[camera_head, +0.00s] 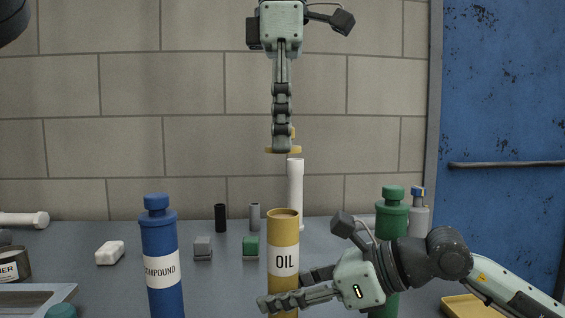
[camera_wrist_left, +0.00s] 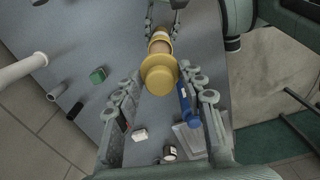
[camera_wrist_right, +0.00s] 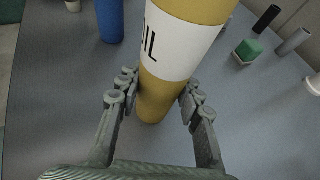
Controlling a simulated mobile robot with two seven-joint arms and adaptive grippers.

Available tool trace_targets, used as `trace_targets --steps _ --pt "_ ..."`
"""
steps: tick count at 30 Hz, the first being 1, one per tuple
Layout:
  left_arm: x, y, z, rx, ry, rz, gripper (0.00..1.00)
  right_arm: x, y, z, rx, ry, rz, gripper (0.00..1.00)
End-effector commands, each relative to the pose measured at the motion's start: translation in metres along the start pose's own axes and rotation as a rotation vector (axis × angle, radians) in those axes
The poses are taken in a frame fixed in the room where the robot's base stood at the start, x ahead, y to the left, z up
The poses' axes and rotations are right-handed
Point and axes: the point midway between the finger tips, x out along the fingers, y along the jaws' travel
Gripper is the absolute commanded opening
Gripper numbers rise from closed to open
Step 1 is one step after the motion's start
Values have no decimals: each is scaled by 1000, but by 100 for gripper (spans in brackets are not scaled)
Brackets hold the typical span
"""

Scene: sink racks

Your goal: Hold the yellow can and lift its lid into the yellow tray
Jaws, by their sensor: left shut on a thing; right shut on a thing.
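The yellow can (camera_head: 283,237), labelled OIL, stands upright on the grey table with its top open. My right gripper (camera_head: 287,300) is shut around its lower part. In the right wrist view, the can (camera_wrist_right: 180,50) stands between the fingers. My left gripper (camera_head: 283,142) is shut on the yellow lid (camera_head: 294,150) and holds it in the air well above the can, apart from it. In the left wrist view the lid (camera_wrist_left: 159,74) sits between the fingers, with the can behind it. The yellow tray (camera_head: 468,306) is at the lower right, partly hidden by my right arm.
A blue COMPOUND bottle (camera_head: 162,255) stands left of the can. A green bottle (camera_head: 392,215) stands right, partly behind my right arm. A white pipe (camera_head: 296,182), small green block (camera_head: 250,246), grey block (camera_head: 203,248) and white block (camera_head: 110,252) are also on the table.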

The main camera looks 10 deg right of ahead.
Motion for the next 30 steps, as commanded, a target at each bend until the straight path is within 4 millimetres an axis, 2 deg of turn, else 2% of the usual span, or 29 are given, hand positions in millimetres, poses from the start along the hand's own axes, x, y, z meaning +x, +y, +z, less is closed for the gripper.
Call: trace_targets --steps 6,14,15,20,30 --pt "-14 0 0 0 0 -1 27 0 0 0 0 1 0 10" --pt "-15 -1 0 0 1 -2 27 0 0 0 0 1 0 10" --pt "-14 -1 0 0 1 -2 27 0 0 0 0 1 0 40" --pt "-14 0 0 0 0 -1 27 0 0 0 0 1 0 60" --pt "-15 0 0 0 0 -1 27 -4 0 0 0 1 -1 60"
